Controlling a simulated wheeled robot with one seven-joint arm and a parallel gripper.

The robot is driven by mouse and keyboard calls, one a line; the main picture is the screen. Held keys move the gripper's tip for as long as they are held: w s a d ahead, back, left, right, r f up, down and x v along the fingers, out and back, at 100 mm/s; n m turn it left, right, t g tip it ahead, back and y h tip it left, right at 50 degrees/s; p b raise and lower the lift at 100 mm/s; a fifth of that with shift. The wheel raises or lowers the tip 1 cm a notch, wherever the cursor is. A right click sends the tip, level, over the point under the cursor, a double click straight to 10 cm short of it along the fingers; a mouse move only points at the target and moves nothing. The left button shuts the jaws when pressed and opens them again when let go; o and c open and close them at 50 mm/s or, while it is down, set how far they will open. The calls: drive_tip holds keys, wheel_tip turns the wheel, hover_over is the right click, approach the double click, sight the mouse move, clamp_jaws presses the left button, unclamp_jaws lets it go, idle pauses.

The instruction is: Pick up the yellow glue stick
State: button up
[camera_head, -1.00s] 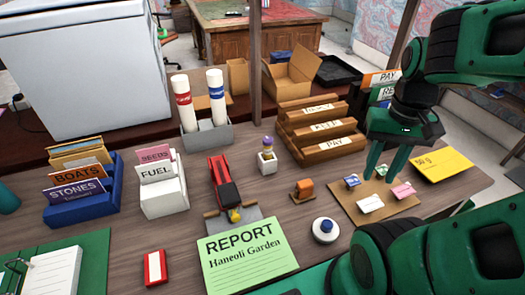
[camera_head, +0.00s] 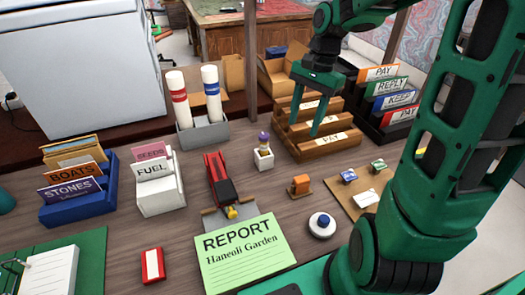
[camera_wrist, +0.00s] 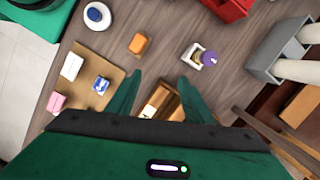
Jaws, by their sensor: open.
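A small stick with a purple cap and a yellowish body (camera_head: 263,139) stands in a small white holder (camera_head: 264,160) in the middle of the desk. I take it for the glue stick; its lower part is hidden in the holder. In the wrist view the purple cap (camera_wrist: 209,58) shows right of and beyond my fingertips. My gripper (camera_head: 306,125) is open and empty, fingers pointing down, over the wooden letter tray, to the right of the stick. In the wrist view both fingers (camera_wrist: 160,80) are spread apart.
The stepped wooden tray (camera_head: 330,152) stands right of the white holder. A grey holder (camera_head: 205,137) with two white tubes is behind left. A red stapler-like tool (camera_head: 221,180) lies left, an orange item (camera_head: 300,186) in front right. A card rack (camera_head: 385,105) stands at back right.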

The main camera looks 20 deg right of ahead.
sight(267, 134)
drive_tip(key=w+a+f+m+y, duration=0.1)
drive_tip(key=w+a+m+y, duration=0.15)
drive_tip(key=w+a, duration=0.35)
drive_tip(key=shift+m, duration=0.25)
drive_tip(key=x, duration=0.3)
drive_tip(key=w+x, duration=0.1)
drive_tip(key=x, duration=0.3)
drive_tip(key=d+x, duration=0.1)
drive_tip(key=x, duration=0.2)
drive_tip(key=shift+w+a+f, duration=0.15)
drive_tip(key=shift+w+f, duration=0.1)
drive_tip(key=shift+f, duration=0.2)
drive_tip(key=c, duration=1.1)
drive_tip(key=shift+r, duration=0.1)
wheel_tip(267, 134, up, 10)
drive_tip(key=shift+f, duration=0.1)
